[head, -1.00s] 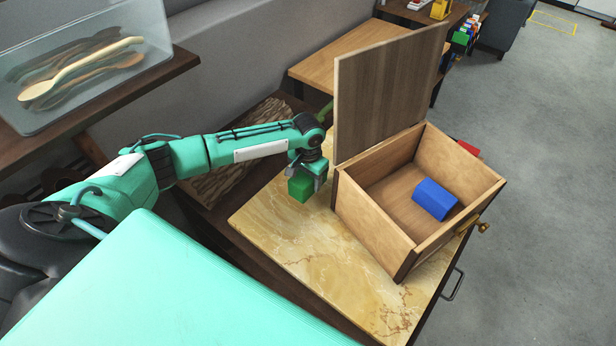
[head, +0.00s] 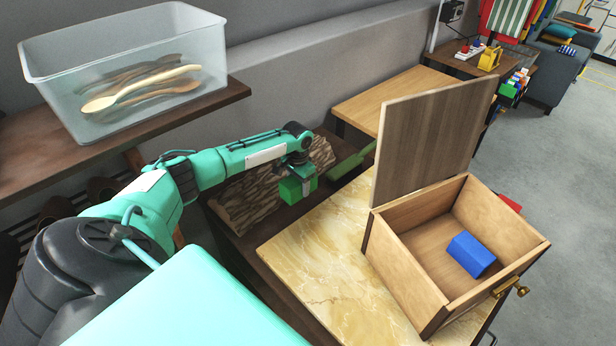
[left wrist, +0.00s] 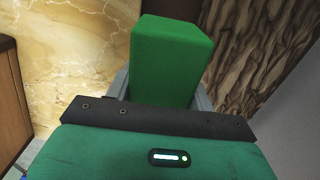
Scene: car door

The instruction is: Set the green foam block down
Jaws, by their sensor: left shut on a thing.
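The green foam block (head: 291,190) is held between the fingers of my left gripper (head: 297,183). In the left wrist view the green block (left wrist: 170,60) sticks out past the jaws, with a grey finger on each side. In the head view the block hangs to the left of the marble-topped surface (head: 310,255), in front of the bark-textured log piece (head: 250,205). I cannot tell how high it is above what lies below. My right gripper is not in view.
An open wooden box (head: 410,270) with a raised lid (head: 430,135) stands on the marble top, holding a blue block (head: 470,254). A clear bin (head: 60,85) of wooden spoons stands on a shelf at upper left. The marble's left part is bare.

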